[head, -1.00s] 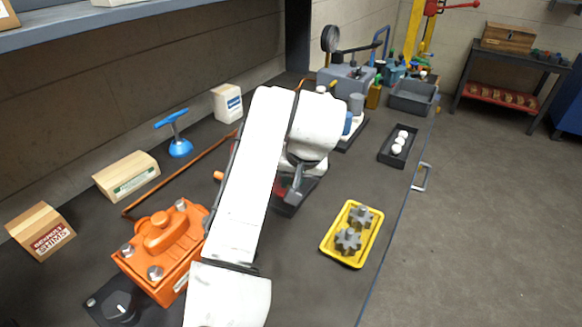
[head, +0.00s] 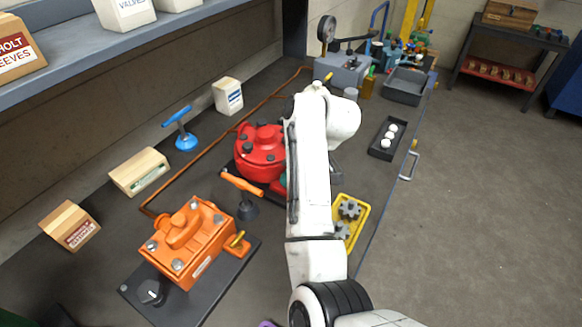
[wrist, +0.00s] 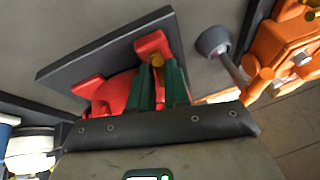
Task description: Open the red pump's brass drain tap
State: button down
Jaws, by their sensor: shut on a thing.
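The red pump (head: 262,152) stands on the bench in the head view, its right side hidden behind my arm. In the wrist view the red pump (wrist: 112,97) shows partly behind my fingers, on its dark base plate (wrist: 85,65). The brass drain tap (wrist: 157,60) shows between the tips of my green fingers, beside a red foot of the pump. My gripper (wrist: 160,75) is shut on the tap. In the head view only a little green of it shows beside the arm. How far the tap is turned I cannot tell.
An orange pump (head: 187,238) with its own brass tap (head: 238,238) stands nearby. A yellow tray (head: 358,212) with gears and a black tray (head: 388,140) lie right of my arm.

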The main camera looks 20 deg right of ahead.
jog(key=shift+a+n+g+p, duration=0.15)
jog(key=shift+n+g+p, duration=0.2)
jog(key=shift+n, duration=0.25)
jog(key=c, duration=1.1)
grip_release()
jog(key=shift+a, duration=0.1)
jog(key=shift+c, duration=0.2)
jog(key=shift+d+r+p, duration=0.3)
jog(key=shift+r+p, duration=0.25)
jog(key=shift+p, duration=0.25)
jog(key=p+v, duration=0.3)
jog(key=v, duration=0.6)
jog(key=shift+d+r, duration=0.2)
jog(key=shift+d, duration=0.1)
